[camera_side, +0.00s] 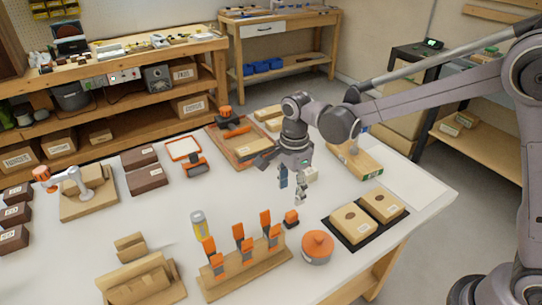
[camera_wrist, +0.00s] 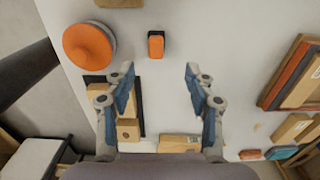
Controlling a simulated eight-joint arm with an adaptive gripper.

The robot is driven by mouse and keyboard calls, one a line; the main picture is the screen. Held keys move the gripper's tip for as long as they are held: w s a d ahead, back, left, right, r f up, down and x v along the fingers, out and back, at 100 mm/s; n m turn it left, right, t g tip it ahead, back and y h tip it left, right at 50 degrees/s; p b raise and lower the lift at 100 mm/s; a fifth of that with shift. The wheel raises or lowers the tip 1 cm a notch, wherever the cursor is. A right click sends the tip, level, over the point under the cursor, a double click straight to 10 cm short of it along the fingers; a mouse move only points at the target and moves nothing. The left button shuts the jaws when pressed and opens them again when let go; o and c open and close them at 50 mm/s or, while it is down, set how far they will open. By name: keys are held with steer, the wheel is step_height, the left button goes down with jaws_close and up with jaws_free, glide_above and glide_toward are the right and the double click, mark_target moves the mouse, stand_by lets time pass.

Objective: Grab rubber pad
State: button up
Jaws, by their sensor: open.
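A small block with an orange top and dark sides (camera_side: 291,219) stands on the white table; it also shows in the wrist view (camera_wrist: 156,44). It may be the rubber pad, but I cannot tell for certain. My gripper (camera_side: 292,188) is open and empty above the table, behind and above this block in the side view. In the wrist view the open fingers (camera_wrist: 159,82) point toward the block, which lies beyond the fingertips, roughly centred between them. Nothing touches the fingers.
A round orange-lidded pot (camera_side: 317,247) and a rack of orange-handled tools (camera_side: 246,272) stand close to the block. A black mat (camera_side: 350,233) with two wooden blocks lies to the right. A wooden tray (camera_side: 218,146) is at the back. Bare table lies under my gripper.

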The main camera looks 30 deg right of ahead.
mark_target(292, 213)
step_height(292, 213, down, 5)
steer(key=shift+r, duration=0.1)
steer(key=shift+s+d+f, duration=0.1)
steer(key=shift+s+f, duration=0.05)
steer(key=shift+f, duration=1.2)
steer(key=shift+s+f, duration=0.15)
steer(key=shift+f, duration=1.2)
jaws_close()
